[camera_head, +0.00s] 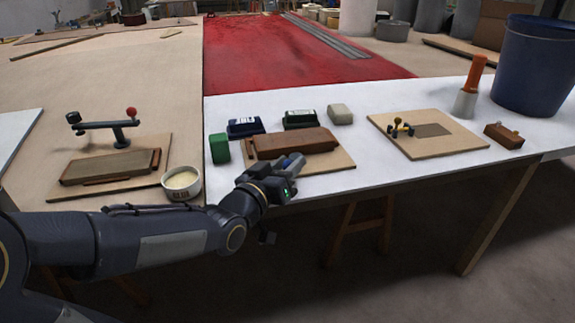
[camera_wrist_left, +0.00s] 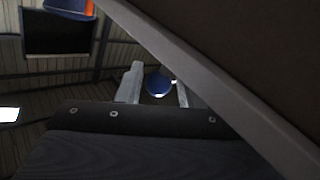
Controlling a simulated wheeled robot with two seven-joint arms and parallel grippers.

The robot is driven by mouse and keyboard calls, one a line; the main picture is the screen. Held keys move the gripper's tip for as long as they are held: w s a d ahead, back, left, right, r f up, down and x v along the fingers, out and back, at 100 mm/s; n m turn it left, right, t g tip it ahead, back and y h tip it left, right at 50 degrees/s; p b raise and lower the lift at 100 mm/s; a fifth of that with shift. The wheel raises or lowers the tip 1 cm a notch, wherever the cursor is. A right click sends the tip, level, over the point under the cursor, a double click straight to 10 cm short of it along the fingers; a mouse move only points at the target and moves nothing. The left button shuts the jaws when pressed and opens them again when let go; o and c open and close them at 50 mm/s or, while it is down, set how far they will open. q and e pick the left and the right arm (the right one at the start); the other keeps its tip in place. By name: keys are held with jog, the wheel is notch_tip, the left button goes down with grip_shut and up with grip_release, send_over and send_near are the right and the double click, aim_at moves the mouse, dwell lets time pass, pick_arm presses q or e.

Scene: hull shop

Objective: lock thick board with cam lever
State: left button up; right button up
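A cam lever (camera_head: 95,125) with a red ball knob stands on a dark post at the left plywood base (camera_head: 165,150). A brown board (camera_head: 105,166) lies on that base in front of it, between low reddish wooden stops. A second thick, reddish-brown board (camera_head: 295,142) lies on the middle plywood base (camera_head: 335,166). My left gripper (camera_head: 297,162) is at the front edge of the middle base, close to this board; whether it touches is unclear. In the left wrist view its fingers (camera_wrist_left: 158,88) stand apart with nothing held between them. My right gripper is not in view.
A white tub (camera_head: 182,190) stands beside the left base. A green block (camera_head: 219,148), two dark boxes (camera_head: 300,119) and a beige block (camera_head: 340,114) surround the middle base. A plywood jig (camera_head: 455,141), an orange-handled tool (camera_head: 474,80) and a blue bin (camera_head: 536,65) are at right.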

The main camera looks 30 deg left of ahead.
pick_arm(q)
jog(key=shift+o, duration=0.6)
jog(key=s, duration=0.2)
jog(key=s+p, duration=0.1)
jog(key=s, duration=0.4)
jog(key=shift+a+r, duration=0.1)
jog(key=shift+a, duration=0.15)
jog(key=shift+s, duration=0.4)
